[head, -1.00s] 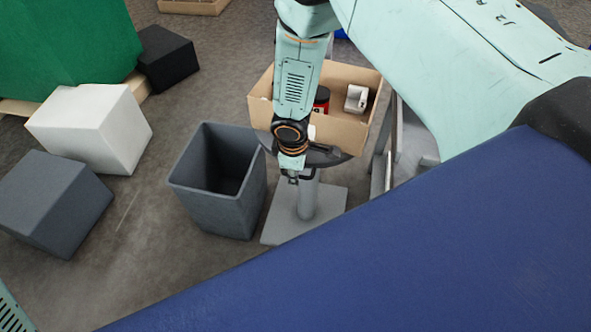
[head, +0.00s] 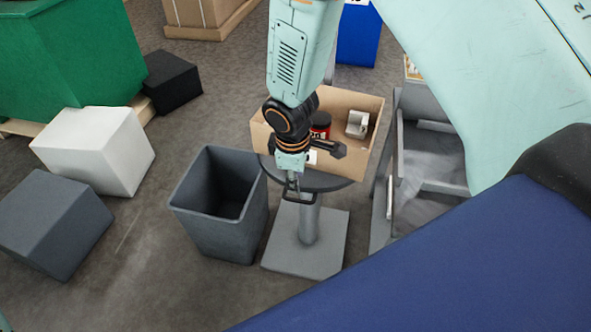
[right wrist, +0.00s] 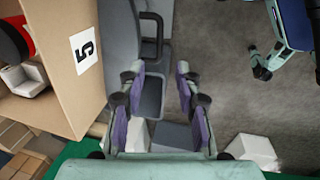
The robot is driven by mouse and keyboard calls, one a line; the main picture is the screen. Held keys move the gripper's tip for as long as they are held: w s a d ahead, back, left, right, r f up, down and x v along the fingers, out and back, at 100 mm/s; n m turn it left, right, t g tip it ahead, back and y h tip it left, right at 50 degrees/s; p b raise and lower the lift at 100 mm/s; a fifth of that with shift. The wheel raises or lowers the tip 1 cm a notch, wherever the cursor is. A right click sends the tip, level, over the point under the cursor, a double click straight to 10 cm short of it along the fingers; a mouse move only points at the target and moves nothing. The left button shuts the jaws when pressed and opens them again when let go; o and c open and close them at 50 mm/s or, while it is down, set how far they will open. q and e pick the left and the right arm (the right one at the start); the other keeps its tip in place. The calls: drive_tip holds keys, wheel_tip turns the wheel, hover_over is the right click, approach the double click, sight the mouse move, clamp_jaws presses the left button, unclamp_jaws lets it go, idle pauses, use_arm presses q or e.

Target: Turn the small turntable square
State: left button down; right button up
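The small turntable is a round grey disc (head: 338,184) on a post with a square grey foot. An open cardboard box (head: 360,163) sits on it, its sides slanted in the head view; its side label "5" shows in the right wrist view (right wrist: 85,48). A dark loop handle (head: 303,200) hangs at the disc's near edge and also shows in the right wrist view (right wrist: 153,35). My right gripper (head: 291,184) is beside the handle, partly hidden by its wrist. In its wrist view the purple-padded fingers (right wrist: 154,92) are apart with nothing between them. My left gripper is not identifiable.
A grey bin (head: 210,226) stands close left of the turntable's foot. A grey frame (head: 425,165) stands to its right. Inside the box are a red-and-black jar (head: 320,124) and a whitish part (head: 357,123).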

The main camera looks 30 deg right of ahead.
drive_tip(key=shift+s+a+r, duration=0.15)
drive_tip(key=shift+s+r, duration=0.05)
drive_tip(key=shift+r, duration=0.9)
drive_tip(key=s+f+m, duration=0.5)
drive_tip(key=s+f, duration=0.1)
drive_tip(key=s, duration=0.8)
drive_tip(key=s+f+m+g+y, duration=0.1)
drive_tip(key=s+f+m, duration=0.4)
drive_tip(key=s, duration=0.9)
wheel_tip(320, 180, down, 2)
drive_tip(key=shift+f+g, duration=0.1)
drive_tip(key=shift+g, duration=0.2)
drive_tip(key=shift+s, duration=0.1)
